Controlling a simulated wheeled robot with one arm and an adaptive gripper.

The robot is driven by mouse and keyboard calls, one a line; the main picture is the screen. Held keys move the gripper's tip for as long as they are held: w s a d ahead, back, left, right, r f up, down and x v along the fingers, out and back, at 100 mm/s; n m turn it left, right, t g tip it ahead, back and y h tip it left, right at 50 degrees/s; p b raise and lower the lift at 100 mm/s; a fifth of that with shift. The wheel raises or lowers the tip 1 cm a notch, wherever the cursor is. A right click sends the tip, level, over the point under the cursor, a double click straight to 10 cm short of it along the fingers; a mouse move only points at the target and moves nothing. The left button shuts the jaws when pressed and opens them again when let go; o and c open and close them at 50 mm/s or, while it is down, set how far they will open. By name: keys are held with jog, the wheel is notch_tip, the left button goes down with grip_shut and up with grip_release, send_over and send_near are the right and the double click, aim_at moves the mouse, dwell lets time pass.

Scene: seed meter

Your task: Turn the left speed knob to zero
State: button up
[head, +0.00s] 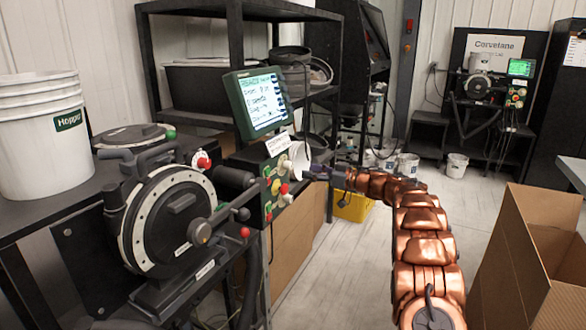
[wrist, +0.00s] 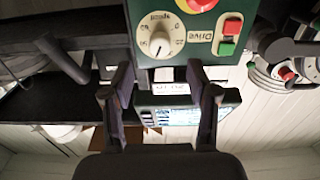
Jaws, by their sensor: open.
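In the wrist view a dark green control panel (wrist: 187,65) shows upside down. On it is a round pale dial with a small speed knob (wrist: 159,43) in its middle. The marks around the knob are too small to read surely. My gripper (wrist: 162,88) is open and empty, its two fingers apart below the dial in the picture; I see no contact with the knob. In the head view my gripper (head: 318,173) is just right of the control panel (head: 268,190), which carries several buttons and dials. The dial facing my gripper is hard to make out there.
A lit screen (head: 262,100) stands above the panel. Left of it is the round seed meter housing (head: 170,220) with a crank, and a white bucket (head: 42,135). A yellow bin (head: 353,207) is on the floor behind my arm. An open cardboard box (head: 530,260) stands at right.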

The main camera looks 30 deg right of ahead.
aim_at(292, 166)
jog(key=shift+p+x, duration=0.65)
jog(key=shift+x, duration=3)
jog(key=shift+r, duration=0.1)
grip_shut()
